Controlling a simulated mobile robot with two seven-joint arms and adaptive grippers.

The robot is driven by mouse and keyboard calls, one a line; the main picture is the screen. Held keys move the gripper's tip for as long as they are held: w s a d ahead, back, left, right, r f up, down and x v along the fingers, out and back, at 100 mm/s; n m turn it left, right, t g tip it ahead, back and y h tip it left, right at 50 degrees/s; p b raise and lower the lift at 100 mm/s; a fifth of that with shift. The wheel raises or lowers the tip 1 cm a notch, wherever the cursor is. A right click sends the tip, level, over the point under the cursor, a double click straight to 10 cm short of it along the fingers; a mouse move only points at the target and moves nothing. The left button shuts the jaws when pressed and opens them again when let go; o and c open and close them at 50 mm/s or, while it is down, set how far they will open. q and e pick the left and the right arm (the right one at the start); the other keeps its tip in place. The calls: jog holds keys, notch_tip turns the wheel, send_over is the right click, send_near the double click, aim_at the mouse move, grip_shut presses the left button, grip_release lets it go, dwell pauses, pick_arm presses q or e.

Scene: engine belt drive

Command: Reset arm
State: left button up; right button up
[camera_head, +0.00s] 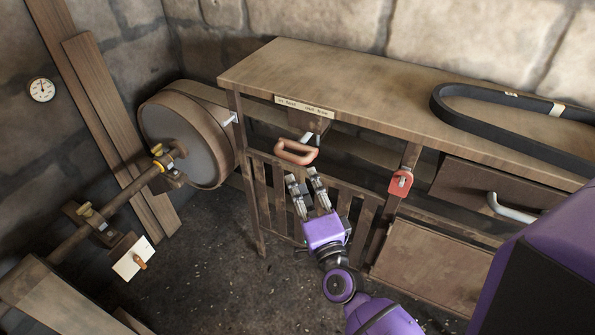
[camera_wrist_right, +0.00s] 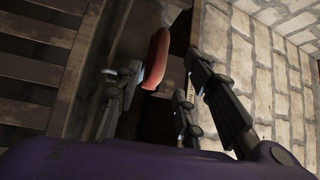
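My right gripper (camera_head: 308,190) is purple with grey fingers and points up toward the workbench front in the head view. Its two fingers are spread apart with nothing between them. A reddish-brown loop handle (camera_head: 296,152) on the bench front is just beyond the fingertips. In the right wrist view the open fingers (camera_wrist_right: 150,95) show with the red handle (camera_wrist_right: 156,58) ahead, between and beyond them, apart from the fingers as far as I can tell. My left gripper is in neither view.
A wooden workbench (camera_head: 345,75) carries a black belt (camera_head: 470,118) at the right. A red tag (camera_head: 400,182) and a drawer with a pale handle (camera_head: 510,208) are on its front. A drum (camera_head: 185,135) and pipe stand left. Open floor (camera_head: 215,260) lies between.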

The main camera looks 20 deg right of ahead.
jog(key=shift+s+a+f, duration=0.1)
jog(key=shift+s, duration=0.65)
